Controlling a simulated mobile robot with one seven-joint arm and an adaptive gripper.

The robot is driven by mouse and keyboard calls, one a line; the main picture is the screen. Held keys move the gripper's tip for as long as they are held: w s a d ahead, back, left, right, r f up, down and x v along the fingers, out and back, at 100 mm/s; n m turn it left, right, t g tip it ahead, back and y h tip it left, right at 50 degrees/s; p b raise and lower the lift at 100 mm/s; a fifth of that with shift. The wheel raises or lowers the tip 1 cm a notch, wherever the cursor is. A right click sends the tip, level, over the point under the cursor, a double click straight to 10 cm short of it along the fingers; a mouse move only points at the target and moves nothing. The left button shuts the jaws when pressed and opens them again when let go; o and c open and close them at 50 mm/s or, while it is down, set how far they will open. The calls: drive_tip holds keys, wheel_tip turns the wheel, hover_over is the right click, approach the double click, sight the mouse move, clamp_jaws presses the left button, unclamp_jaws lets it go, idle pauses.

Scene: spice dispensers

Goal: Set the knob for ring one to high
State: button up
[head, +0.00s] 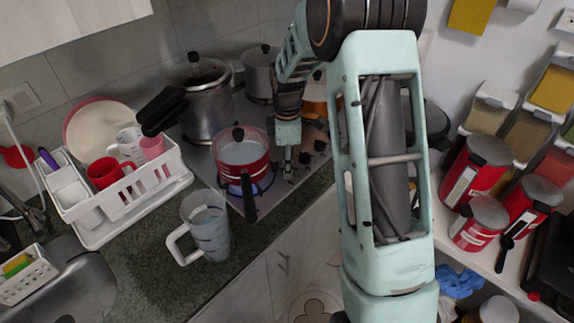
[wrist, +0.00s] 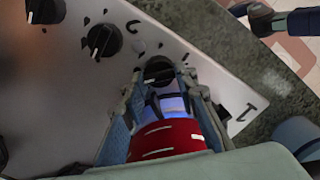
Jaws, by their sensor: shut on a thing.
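My gripper (wrist: 162,78) has its two fingers on either side of a black round knob (wrist: 159,70) on the pale stove panel, and it is shut on it. In the head view my gripper (head: 288,168) points down at the stove's front edge, just right of the red pot (head: 241,165). Two other black knobs, a near one (wrist: 103,40) and a farther one (wrist: 45,9), are free.
A glass pitcher (head: 206,228) stands on the dark counter (head: 145,262) in front of the stove. A pressure cooker (head: 207,105) stands behind the red pot, whose handle (head: 248,197) juts forward. A white dish rack (head: 122,197) is left. Red canisters (head: 473,168) line the right shelf.

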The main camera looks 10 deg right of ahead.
drive_tip(key=shift+m, duration=0.8)
drive_tip(key=o, duration=1.2)
drive_tip(key=shift+c, duration=0.2)
drive_tip(key=shift+r, duration=0.1)
wheel_tip(320, 180, up, 12)
